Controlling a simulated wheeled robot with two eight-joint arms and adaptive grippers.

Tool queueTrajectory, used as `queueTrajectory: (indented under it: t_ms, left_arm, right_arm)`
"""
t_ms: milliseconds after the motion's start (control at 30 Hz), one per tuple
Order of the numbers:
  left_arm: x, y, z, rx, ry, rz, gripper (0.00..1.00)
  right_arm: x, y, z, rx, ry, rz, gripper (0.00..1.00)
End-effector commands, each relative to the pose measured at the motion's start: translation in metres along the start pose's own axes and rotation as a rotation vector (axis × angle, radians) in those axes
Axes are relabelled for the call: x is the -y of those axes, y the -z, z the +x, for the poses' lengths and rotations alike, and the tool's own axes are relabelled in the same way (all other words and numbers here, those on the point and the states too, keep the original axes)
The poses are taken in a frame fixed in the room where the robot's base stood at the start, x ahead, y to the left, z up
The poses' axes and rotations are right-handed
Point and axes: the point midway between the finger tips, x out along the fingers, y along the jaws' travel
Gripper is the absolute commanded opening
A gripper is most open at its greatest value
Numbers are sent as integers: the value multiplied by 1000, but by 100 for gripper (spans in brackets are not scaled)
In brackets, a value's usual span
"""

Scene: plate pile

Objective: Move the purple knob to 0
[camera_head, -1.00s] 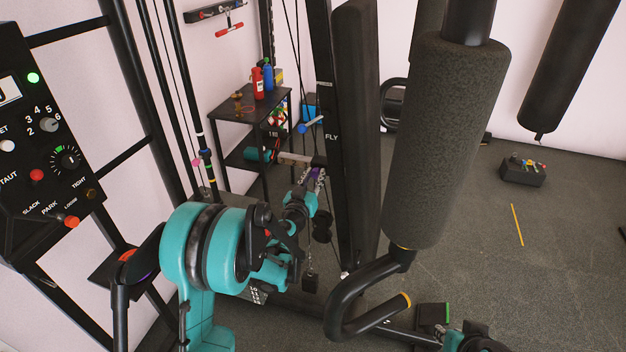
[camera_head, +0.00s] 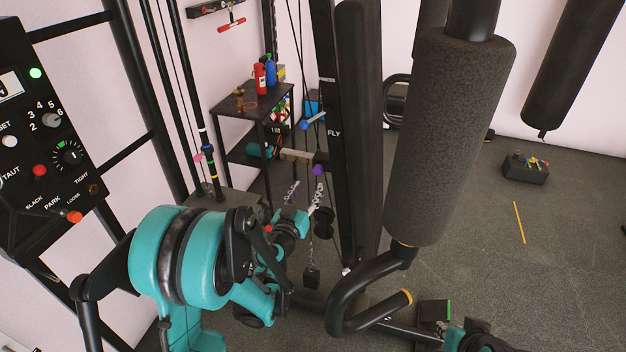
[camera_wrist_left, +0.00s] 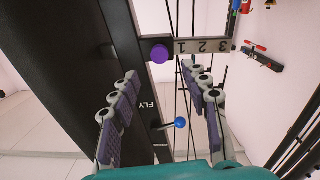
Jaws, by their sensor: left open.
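The purple knob (camera_head: 318,170) sits beside the black FLY post, at the post end of a pale scale bar (camera_head: 297,156). In the left wrist view the purple knob (camera_wrist_left: 159,53) is ahead of the fingers, and the scale bar (camera_wrist_left: 203,46) shows 3, 2 and 1; I see no 0. My left gripper (camera_head: 305,194) is below the knob, open and empty. In the left wrist view its fingers (camera_wrist_left: 163,85) are spread wide, with the knob seen between and beyond their tips, apart from them.
The FLY post (camera_head: 325,110) and a large foam roller (camera_head: 450,140) stand right of the knob. A blue-ended lever (camera_head: 313,121) is above it. Cables run near the gripper. A black shelf (camera_head: 235,108) stands behind, and a control panel (camera_head: 40,130) is at left.

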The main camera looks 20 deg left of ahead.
Motion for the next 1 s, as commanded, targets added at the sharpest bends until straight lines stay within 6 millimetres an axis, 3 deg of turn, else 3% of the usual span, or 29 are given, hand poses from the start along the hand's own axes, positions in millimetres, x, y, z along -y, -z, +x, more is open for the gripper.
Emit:
queueTrajectory:
  t_ms: [100,233,767,867,1000]
  left_arm:
    - [0,0,-18,0,0,0,46]
    - [0,0,-27,0,-1,0,46]
    - [0,2,-29,-2,4,1,46]
    - [5,15,-32,-13,39,4,46]
    - [23,48,-46,-16,163,22,46]
  right_arm:
    - [0,0,0,0,0,0,22]
    - [0,0,0,0,0,0,22]
    - [0,0,0,0,0,0,22]
    - [0,0,0,0,0,0,22]
    - [0,0,0,0,0,0,22]
